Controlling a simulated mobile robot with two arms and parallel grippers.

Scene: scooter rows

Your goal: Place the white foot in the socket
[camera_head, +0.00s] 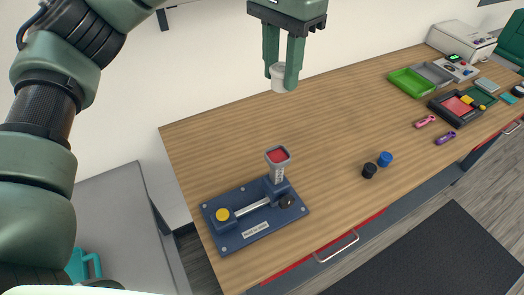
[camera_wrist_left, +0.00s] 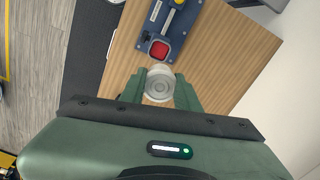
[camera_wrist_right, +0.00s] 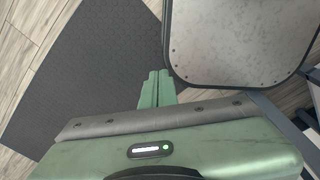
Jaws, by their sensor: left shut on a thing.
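My left gripper (camera_head: 281,80) is shut on the white foot (camera_head: 278,84), a short white round piece held between the fingertips above the table. The foot shows end-on as a pale ringed disc in the left wrist view (camera_wrist_left: 160,83). A blue fixture (camera_head: 232,207) lies on the table below and to the left in the head view. It carries an upright post topped by a grey-rimmed square with a red inside (camera_head: 278,155), which looks like the socket. The foot is apart from it. My right gripper (camera_wrist_right: 155,88) is shut and empty, away from the table.
The wooden table (camera_head: 330,135) is clear around the fixture. A black knob (camera_head: 369,170) and a blue knob (camera_head: 385,159) stand to the right. Farther right are a green tray (camera_head: 408,82), a pink tool (camera_head: 425,121) and a purple tool (camera_head: 445,138).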

